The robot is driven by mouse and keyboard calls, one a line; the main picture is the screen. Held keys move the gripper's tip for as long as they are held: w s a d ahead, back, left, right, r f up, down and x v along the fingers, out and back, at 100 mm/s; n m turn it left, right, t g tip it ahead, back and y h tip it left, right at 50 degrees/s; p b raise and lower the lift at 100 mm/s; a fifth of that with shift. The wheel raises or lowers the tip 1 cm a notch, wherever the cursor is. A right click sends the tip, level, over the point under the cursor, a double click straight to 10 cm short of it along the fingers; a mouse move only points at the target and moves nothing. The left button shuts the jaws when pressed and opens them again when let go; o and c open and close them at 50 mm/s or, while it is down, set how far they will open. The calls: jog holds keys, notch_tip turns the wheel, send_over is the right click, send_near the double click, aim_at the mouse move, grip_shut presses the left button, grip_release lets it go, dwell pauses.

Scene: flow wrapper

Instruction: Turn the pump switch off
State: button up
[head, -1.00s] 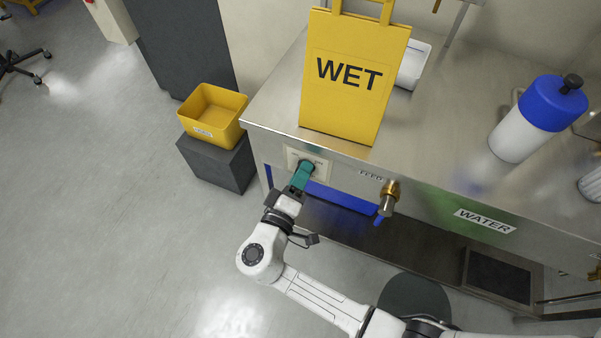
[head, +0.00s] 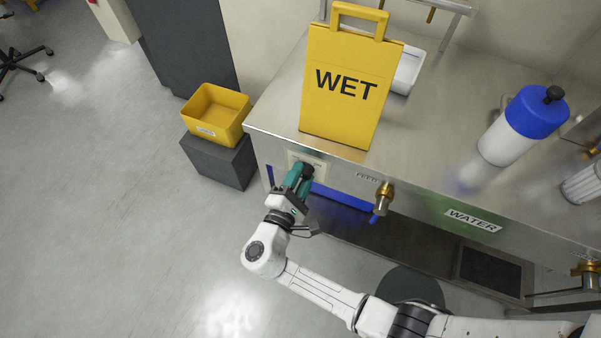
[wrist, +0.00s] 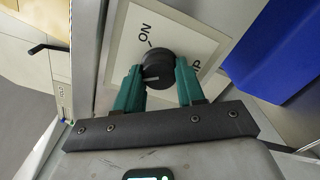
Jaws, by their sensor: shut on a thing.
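The pump switch is a round black knob (wrist: 158,70) on a cream plate (wrist: 192,40) in the wrist view. The plate carries the printed word ON and part of another word, cut off by a finger. In the head view the plate (head: 292,156) is on the front face of the steel bench, below the WET sign. My gripper (wrist: 160,82) has its two green fingers on either side of the knob, shut on it. It also shows in the head view (head: 300,176), reaching up to the plate. The pointer's exact setting is hard to read.
A yellow WET sign (head: 348,88) stands on the steel bench (head: 440,125) above the switch. A brass tap (head: 384,198) is to the right of it. A yellow bin (head: 216,112) sits on a dark block at left. Open floor lies at lower left.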

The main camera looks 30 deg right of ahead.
jog(key=shift+n+p, duration=0.45)
jog(key=shift+n, duration=0.75)
jog(key=shift+f, duration=0.1)
jog(key=o, duration=1)
jog(key=shift+o, duration=0.2)
jog(key=shift+a, duration=0.1)
jog(key=b+v, duration=0.1)
jog(key=v, duration=0.9)
jog(key=shift+s+a, duration=0.25)
jog(key=shift+a, duration=0.1)
